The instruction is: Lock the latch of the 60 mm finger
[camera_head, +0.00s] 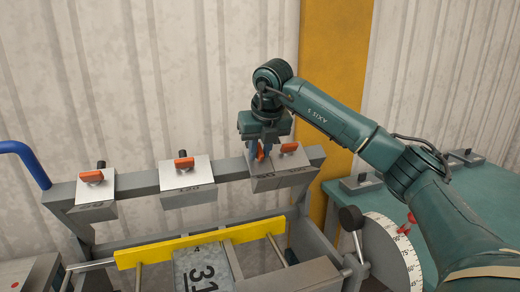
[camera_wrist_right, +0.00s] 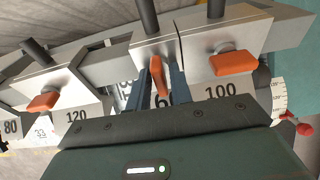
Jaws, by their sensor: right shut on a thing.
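The 60 mm finger (camera_wrist_right: 150,50) is a narrow grey block on the beam, beside the 100 finger (camera_wrist_right: 225,70). Its orange latch (camera_wrist_right: 157,75) points nearly along the finger, while the neighbouring latches lie more across theirs. My right gripper (camera_head: 259,153) is at this latch, and in the right wrist view its two blue fingers (camera_wrist_right: 161,92) stand on either side of it, shut on it. In the head view the latch (camera_head: 261,152) shows only partly between the fingers, and the gripper hides part of the finger. My left gripper is not in view.
The 120 finger (camera_head: 186,170) and another finger (camera_head: 95,189) sit on the beam (camera_head: 138,181) to the left. A yellow bar (camera_head: 200,243) runs below. An angle dial (camera_head: 392,250) and a green table (camera_head: 460,195) are at the right.

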